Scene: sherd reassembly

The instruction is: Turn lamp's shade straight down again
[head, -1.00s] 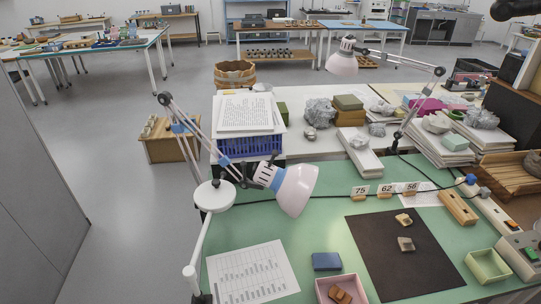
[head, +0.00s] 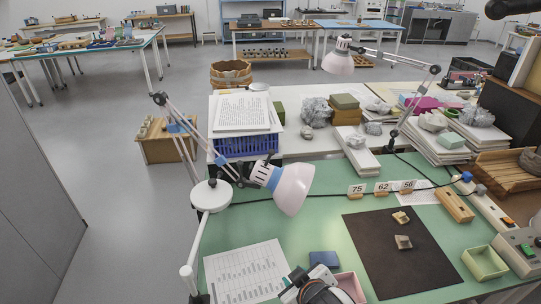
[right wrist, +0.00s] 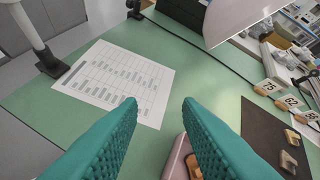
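The near desk lamp's white shade (head: 292,188) hangs over the green table at the end of its jointed arm. It is tilted, its wide opening facing right and somewhat down. In the right wrist view the shade (right wrist: 240,18) shows in part at the top, cut off by the frame edge. My right gripper (right wrist: 157,108) is open and empty, its teal fingers apart, above the table and short of the shade. In the head view a white and black part, likely my right arm's end, shows at the bottom edge. My left gripper is not in view.
A printed sheet (head: 245,272), blue block (head: 323,259) and pink tray (right wrist: 177,165) lie near my right gripper. A dark mat (head: 395,265) with sherds is on the right. A second lamp (head: 338,62) stands behind. Number cards (head: 381,188) and a cable lie behind the mat.

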